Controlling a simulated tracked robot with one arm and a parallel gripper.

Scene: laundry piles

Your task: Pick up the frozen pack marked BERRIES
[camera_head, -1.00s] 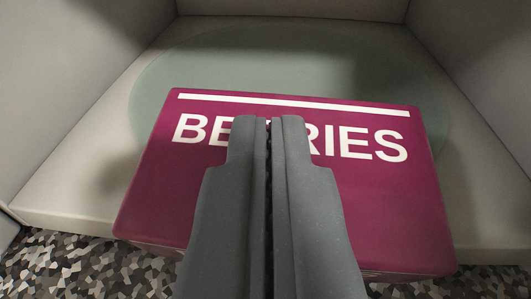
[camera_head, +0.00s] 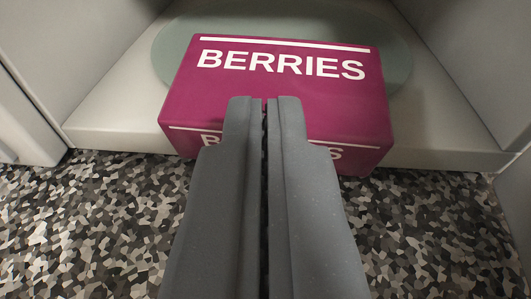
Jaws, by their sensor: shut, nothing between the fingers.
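The frozen pack marked BERRIES (camera_head: 285,90) is a magenta box with white lettering and a white stripe on its top. It lies on a pale round plate (camera_head: 400,70) inside a light box-like compartment, and its front edge reaches out to the compartment's front lip. The lettering repeats on its front face, partly hidden by my gripper. My gripper (camera_head: 266,104) is shut and empty. Its tips show in front of the pack, over its near part in the picture. I cannot tell whether they touch it.
Grey walls stand on the left and right of the compartment, whose pale floor (camera_head: 110,125) ends at a front lip. A white panel (camera_head: 25,125) stands at the left edge. The speckled black, grey and white surface (camera_head: 80,225) in front is clear.

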